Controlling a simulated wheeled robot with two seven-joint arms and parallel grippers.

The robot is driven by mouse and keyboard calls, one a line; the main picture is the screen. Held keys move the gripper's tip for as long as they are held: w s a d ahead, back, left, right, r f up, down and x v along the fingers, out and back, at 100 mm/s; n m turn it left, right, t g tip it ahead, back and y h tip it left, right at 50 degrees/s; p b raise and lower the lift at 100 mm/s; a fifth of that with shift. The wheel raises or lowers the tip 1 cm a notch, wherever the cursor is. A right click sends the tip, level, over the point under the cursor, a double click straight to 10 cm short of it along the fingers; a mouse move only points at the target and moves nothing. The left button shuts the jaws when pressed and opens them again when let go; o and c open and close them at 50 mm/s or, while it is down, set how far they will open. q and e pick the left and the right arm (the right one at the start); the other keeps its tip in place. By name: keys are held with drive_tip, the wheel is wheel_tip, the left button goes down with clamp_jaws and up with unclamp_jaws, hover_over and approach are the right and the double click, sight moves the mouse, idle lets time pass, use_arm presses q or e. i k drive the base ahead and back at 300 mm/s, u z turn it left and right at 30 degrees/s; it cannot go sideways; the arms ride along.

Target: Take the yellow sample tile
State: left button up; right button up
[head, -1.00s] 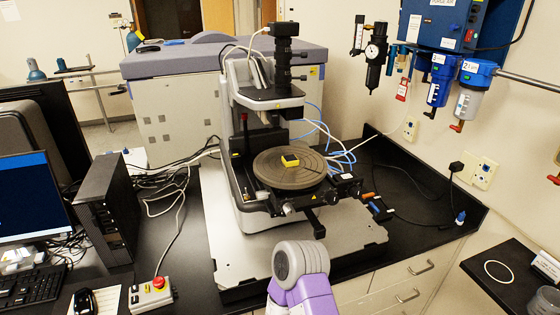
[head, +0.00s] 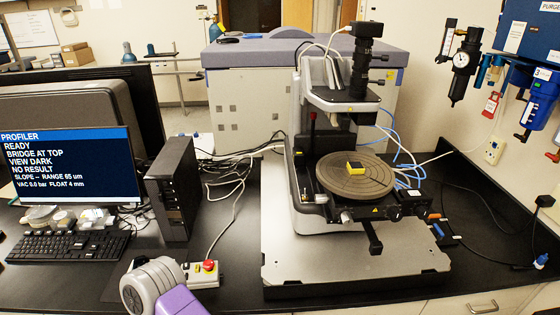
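The yellow sample tile (head: 355,168) is a small yellow block with a dark top. It lies on the round grey stage (head: 341,186) of the profiler, near the middle. The profiler's column and camera head (head: 361,60) stand behind and above it. Neither of my grippers shows in the head view. Only a grey and purple link of one of my arms is in the bottom left foreground, well away from the tile.
A monitor (head: 67,168) reads "READY", "BRIDGE AT TOP" and "VAC 0.0 bar". A black computer tower (head: 172,190) and a control box with a red button (head: 208,266) stand left of the profiler's metal base plate (head: 300,262). Air regulators (head: 463,62) hang at right.

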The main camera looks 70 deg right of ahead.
sight(354, 167)
drive_tip(key=u, duration=0.2)
drive_tip(key=k, duration=1.2)
drive_tip(key=z, duration=1)
